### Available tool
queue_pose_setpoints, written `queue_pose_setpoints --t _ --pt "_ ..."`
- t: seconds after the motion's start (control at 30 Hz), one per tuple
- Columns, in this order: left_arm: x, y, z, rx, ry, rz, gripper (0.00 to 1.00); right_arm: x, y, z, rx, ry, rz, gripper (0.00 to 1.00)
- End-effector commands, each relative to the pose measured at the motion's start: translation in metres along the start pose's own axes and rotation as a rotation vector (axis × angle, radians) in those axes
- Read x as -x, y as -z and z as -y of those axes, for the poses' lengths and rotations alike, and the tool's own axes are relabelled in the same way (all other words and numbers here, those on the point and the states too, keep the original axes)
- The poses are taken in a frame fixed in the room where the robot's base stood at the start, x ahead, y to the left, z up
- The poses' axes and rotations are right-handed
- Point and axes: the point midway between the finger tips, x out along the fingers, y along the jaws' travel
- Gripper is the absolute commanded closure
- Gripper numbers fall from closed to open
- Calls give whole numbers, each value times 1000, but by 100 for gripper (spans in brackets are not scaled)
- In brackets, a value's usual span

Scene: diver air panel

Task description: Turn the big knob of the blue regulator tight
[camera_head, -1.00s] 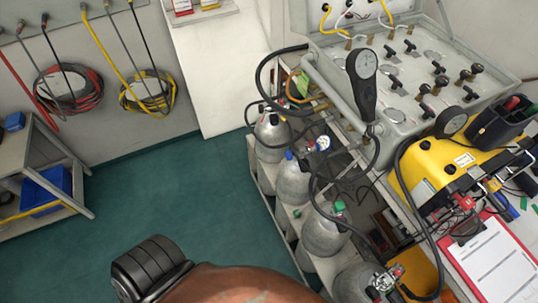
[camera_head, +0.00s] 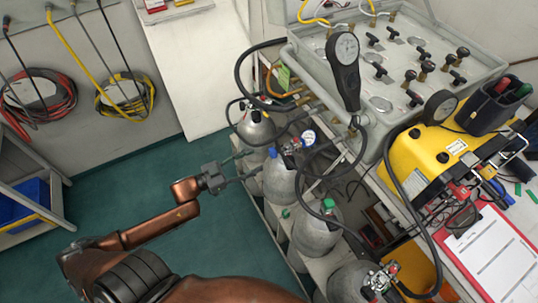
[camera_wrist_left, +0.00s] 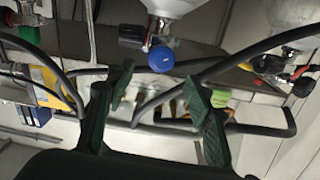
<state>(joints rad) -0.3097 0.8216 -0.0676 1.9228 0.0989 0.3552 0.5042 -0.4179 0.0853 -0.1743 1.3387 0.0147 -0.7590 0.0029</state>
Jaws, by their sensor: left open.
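A grey cylinder (camera_head: 281,181) stands in the row, with a blue knob (camera_head: 272,152) and a regulator with a blue-rimmed gauge (camera_head: 308,137) at its top. My left gripper (camera_head: 252,164) reaches in from the left, fingers spread, close to this cylinder's top. In the left wrist view, my left gripper (camera_wrist_left: 160,95) is open and empty. The blue knob (camera_wrist_left: 161,59) shows there just beyond the gap between the fingertips, with a black knob (camera_wrist_left: 131,34) beside it. I cannot tell which part is the regulator's big knob. My right gripper is not in view.
Other cylinders stand behind and in front, one with a green knob (camera_head: 328,205). Black hoses (camera_head: 240,65) loop around the tops. A grey gauge panel (camera_head: 400,105) and a yellow case (camera_head: 425,155) are at the right.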

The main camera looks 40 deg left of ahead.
Motion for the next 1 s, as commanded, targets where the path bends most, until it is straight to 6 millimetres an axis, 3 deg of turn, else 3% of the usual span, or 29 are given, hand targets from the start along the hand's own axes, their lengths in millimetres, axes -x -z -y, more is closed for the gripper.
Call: queue_pose_setpoints --t 0.4,0.87,1.0 --pt "-58 -3 0 0 1 1 52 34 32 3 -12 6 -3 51" --pt "-68 -2 0 0 3 3 52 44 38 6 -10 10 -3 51" --pt "-68 -2 1 0 3 3 62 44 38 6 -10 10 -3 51"
